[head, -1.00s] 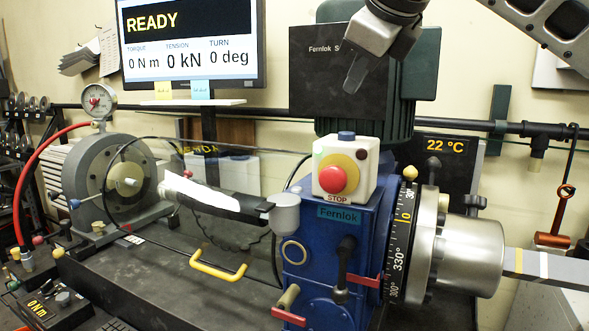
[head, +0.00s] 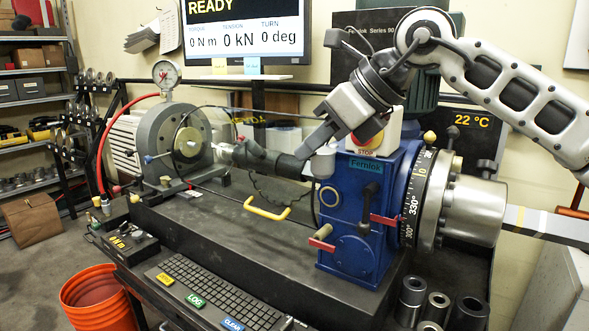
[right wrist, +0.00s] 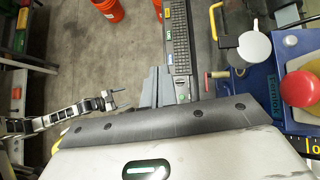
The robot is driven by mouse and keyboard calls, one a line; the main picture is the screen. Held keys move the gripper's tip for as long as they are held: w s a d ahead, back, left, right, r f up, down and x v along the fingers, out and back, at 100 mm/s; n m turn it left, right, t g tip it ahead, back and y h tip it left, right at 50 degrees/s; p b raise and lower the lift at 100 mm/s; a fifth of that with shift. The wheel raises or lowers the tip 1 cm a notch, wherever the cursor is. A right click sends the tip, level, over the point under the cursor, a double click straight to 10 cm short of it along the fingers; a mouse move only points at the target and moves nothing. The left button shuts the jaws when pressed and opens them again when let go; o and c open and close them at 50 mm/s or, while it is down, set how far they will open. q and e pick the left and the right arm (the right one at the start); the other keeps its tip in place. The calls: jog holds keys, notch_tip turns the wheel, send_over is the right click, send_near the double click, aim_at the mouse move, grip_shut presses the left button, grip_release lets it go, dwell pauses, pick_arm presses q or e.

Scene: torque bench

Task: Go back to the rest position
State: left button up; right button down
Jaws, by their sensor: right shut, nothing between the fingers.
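My right gripper (head: 308,146) comes in from the right in the head view. It is shut and empty, pointing down and left in front of the blue Fernlok machine (head: 343,237). Its grey fingers (right wrist: 157,88) also show in the right wrist view. The gripper hides part of the red stop button and its box (head: 384,135); I cannot tell whether it touches anything. My left gripper (right wrist: 112,100) shows small at the left of the right wrist view, over the floor, and is outside the head view. Its jaw opening is too small to judge.
The bench (head: 190,213) carries a yellow handle (head: 266,209). A keyboard (head: 222,298) lies along the front and several sockets (head: 437,309) stand at the right. An orange bucket (head: 98,300) is on the floor at the left. Floor farther left is mostly clear.

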jog(key=s+a+f+m+g+y, duration=0.4)
jog(key=s+a+f+m+y, duration=0.25)
jog(key=a+f+y, duration=0.4)
jog(key=d+f+m+t+h, duration=0.3)
jog(key=d+f+m+t, duration=0.3)
jog(key=m, duration=0.4)
jog(key=d+f+m+t+h, duration=0.4)
jog(key=f+m+t, duration=0.1)
jog(key=f+m, duration=0.5)
jog(key=d+f+m+t+h, duration=0.3)
jog(key=d+f+m+t, duration=0.25)
jog(key=m, duration=0.55)
pick_arm(q)
jog(key=shift+s+a+f, duration=0.15)
jog(key=shift+s+f, duration=0.05)
jog(key=shift+f, duration=0.3)
jog(key=shift+s+a+f, duration=0.15)
jog(key=shift+f, duration=0.3)
pick_arm(e)
jog(key=s+d+f+m+g+h, duration=0.3)
jog(key=s+d+f+m, duration=0.1)
jog(key=s+f, duration=0.4)
jog(key=s+d+f+m+g+h, duration=0.3)
jog(key=s+f, duration=0.5)
jog(key=f, duration=0.4)
jog(key=shift+s+d+m+g, duration=0.35)
jog(key=shift+d+m, duration=0.2)
jog(key=shift+m, duration=0.3)
